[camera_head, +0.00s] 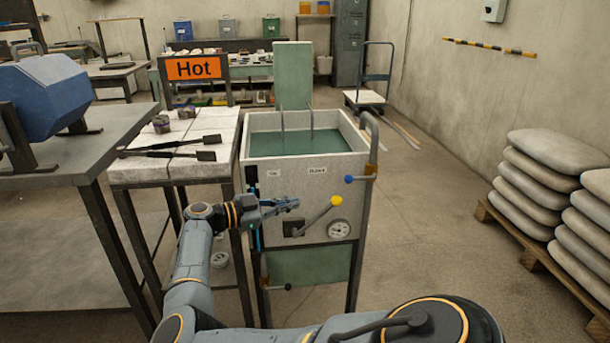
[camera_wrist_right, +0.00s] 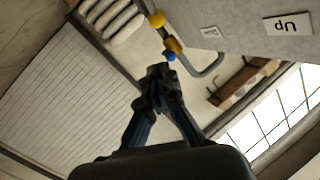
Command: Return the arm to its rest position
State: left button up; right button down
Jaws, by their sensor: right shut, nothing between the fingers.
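My right gripper (camera_head: 290,203) is in front of the grey tank (camera_head: 300,170) and points right. It is shut and empty. The arm rises from the bottom, left of centre. A lever with a yellow knob (camera_head: 335,201) is on the tank front, right of the fingertips with a gap between. In the right wrist view the fingers (camera_wrist_right: 160,75) are together, and the yellow knob (camera_wrist_right: 157,20) and a blue knob (camera_wrist_right: 169,55) show beyond them, with no contact visible. My left gripper is not in view.
A table with dark tongs (camera_head: 185,154) and an orange "Hot" sign (camera_head: 195,68) stands left of the tank. A dark bench holds a blue drum (camera_head: 45,95) at far left. Stacked sacks (camera_head: 545,175) lie on a pallet at right. The floor between tank and sacks is clear.

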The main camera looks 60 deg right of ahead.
jog(key=shift+w+a, duration=0.25)
jog(key=shift+a, duration=0.2)
dwell(0.3)
